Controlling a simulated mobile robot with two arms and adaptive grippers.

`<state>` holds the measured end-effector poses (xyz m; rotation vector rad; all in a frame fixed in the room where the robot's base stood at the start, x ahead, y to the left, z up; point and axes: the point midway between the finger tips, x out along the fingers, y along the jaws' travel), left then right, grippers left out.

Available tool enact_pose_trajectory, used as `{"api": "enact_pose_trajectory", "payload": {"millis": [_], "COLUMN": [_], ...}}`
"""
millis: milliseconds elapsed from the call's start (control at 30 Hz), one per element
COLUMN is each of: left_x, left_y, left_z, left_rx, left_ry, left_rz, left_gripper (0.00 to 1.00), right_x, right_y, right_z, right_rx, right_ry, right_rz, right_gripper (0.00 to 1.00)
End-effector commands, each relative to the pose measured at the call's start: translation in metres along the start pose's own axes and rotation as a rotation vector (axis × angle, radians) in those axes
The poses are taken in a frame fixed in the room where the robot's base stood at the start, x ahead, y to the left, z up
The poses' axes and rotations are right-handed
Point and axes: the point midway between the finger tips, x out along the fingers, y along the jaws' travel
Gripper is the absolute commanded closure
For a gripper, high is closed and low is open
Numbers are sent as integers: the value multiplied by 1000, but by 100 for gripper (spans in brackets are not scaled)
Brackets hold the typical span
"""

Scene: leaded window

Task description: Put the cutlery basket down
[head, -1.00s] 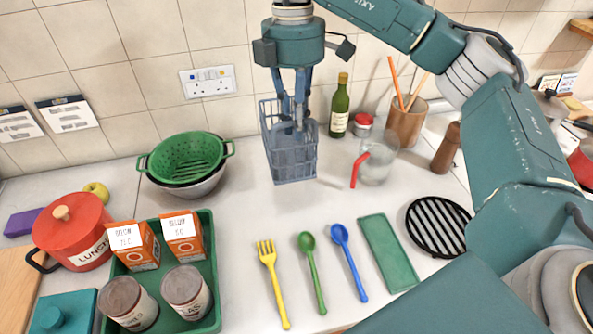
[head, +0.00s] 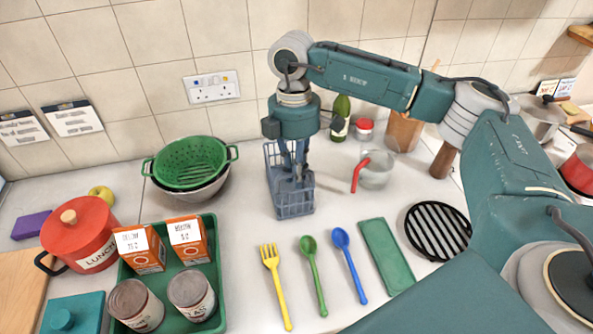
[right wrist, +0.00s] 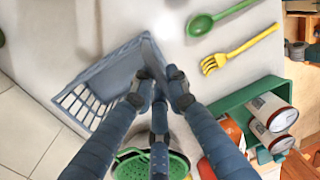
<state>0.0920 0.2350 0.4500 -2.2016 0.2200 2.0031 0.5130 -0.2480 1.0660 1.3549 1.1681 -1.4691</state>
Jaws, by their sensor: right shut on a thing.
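The blue-grey cutlery basket (head: 294,205) is upright at the back middle of the counter, between the colander and the glass jug. My right gripper (head: 293,176) points down from above and is shut on the basket's wall. In the right wrist view the fingers (right wrist: 158,84) pinch the rim of the basket (right wrist: 97,84), whose slatted side shows. The basket's base is at or very close to the counter; I cannot tell if it touches. It looks empty from what shows. My left gripper is not in view.
A green colander (head: 190,162) stands to the left and a glass jug with a red handle (head: 376,170) to the right. A yellow fork (head: 275,285), green spoon (head: 315,275) and blue spoon (head: 350,265) lie in front. A green tray (head: 212,240) holds boxes and tins.

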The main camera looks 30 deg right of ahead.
Motion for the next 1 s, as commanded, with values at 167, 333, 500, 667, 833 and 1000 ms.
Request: {"api": "enact_pose_trajectory", "payload": {"millis": [167, 333, 500, 667, 833, 1000], "left_x": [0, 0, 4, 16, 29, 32], "left_y": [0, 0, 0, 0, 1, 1], "left_z": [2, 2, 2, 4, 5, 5], "left_rx": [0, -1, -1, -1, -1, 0], "left_ry": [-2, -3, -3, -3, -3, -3], "left_rz": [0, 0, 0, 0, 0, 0], "left_gripper": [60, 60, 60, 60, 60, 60], "right_x": [0, 0, -7, -33, -71, -105], "right_y": [0, 0, 1, 2, 2, 1], "right_z": [0, 0, 0, -1, -1, 0], "right_rx": [1, 1, 1, 0, 1, 1], "right_ry": [0, 0, 1, 3, 3, 0], "right_rz": [-1, -1, 2, 5, 5, 3], "right_gripper": [67, 67, 67, 67, 67, 67]}}
